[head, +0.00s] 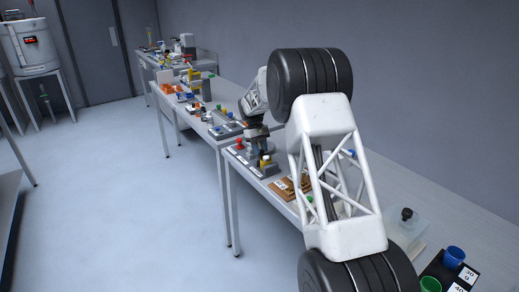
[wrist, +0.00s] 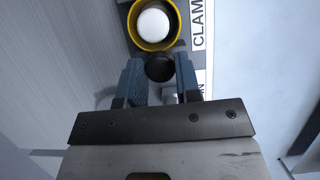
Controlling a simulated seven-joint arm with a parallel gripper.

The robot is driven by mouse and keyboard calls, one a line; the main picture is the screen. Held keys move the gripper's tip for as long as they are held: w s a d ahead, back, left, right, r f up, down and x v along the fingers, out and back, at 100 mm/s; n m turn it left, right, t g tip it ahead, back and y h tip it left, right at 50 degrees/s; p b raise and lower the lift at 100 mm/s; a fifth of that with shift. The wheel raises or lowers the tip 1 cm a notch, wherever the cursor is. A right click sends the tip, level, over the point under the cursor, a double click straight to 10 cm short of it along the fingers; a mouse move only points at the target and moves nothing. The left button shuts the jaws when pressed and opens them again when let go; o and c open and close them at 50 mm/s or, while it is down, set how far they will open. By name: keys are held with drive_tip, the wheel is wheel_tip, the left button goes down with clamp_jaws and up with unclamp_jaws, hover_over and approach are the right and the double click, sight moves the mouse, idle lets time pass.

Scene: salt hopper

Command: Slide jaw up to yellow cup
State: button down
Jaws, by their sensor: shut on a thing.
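The yellow cup (wrist: 133,27) is at the top of the wrist view, with a white ball-like thing (wrist: 153,23) inside its rim. My gripper (wrist: 160,68) is shut on a dark round knob (wrist: 160,70), which sits between the blue-grey fingertips just below the cup. The knob appears to be on the sliding jaw, but the jaw's body is mostly hidden by my gripper. The knob is very close to the cup's rim; I cannot tell whether the jaw touches the cup. In the head view the yellow cup (head: 265,161) shows small beside my gripper.
A white label (wrist: 198,25) reading "CLAM" runs along the right of the fixture. Brown wooden blocks (head: 286,188) lie nearer on the bench. Trays of small coloured parts (head: 226,130) stand farther along. Blue (head: 453,257) and green cups stand at the near end.

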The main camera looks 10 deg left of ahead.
drive_tip(key=shift+s+d, duration=0.1)
drive_tip(key=c, duration=0.8)
unclamp_jaws()
drive_tip(key=shift+r, duration=0.1)
drive_tip(key=v, duration=0.7)
drive_tip(key=shift+r, duration=0.2)
drive_tip(key=shift+r, duration=0.1)
